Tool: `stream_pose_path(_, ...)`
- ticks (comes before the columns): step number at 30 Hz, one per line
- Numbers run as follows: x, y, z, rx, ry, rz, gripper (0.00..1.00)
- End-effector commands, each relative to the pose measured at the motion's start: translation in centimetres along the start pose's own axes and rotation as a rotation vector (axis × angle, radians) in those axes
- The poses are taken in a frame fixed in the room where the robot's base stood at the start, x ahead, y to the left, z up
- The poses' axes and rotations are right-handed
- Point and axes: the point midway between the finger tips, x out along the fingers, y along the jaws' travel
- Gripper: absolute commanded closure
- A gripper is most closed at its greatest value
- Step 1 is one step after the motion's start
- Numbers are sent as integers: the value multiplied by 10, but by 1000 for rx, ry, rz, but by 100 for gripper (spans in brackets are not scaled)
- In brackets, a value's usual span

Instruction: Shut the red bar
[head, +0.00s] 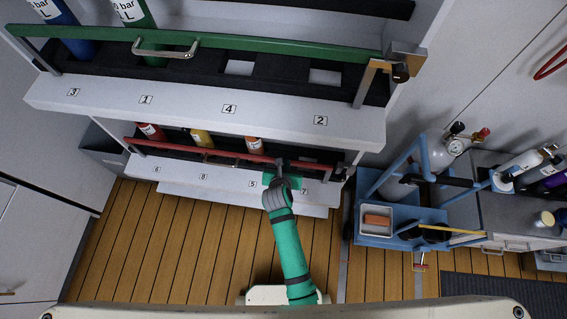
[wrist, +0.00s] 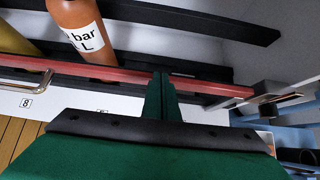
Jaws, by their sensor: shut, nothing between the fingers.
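The red bar (head: 205,151) runs across the front of the lower shelf in the head view. It also crosses the wrist view (wrist: 100,71), with a metal handle (wrist: 40,82) at the left. Its right end is close to a metal latch bracket (wrist: 268,98); I cannot tell whether it is seated there. My gripper (head: 281,163) is shut and empty at the right part of the bar. In the wrist view the closed fingertips (wrist: 160,78) overlap the bar and look close to or touching it.
Behind the red bar stand an orange cylinder (wrist: 76,28), a yellow one (head: 201,137) and a red one (head: 152,131). The upper shelf's green bar (head: 235,43) is above. A blue cart (head: 388,238) with tools stands at the right. Wooden floor (head: 140,255) is clear at the left.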

Motion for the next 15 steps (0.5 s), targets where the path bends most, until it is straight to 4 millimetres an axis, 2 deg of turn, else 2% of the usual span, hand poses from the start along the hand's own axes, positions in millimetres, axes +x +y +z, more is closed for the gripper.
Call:
stream_pose_path(1,6,-4,13,9,-20,-5,100)
stream_pose_path(15,8,-13,14,7,7,-13,100)
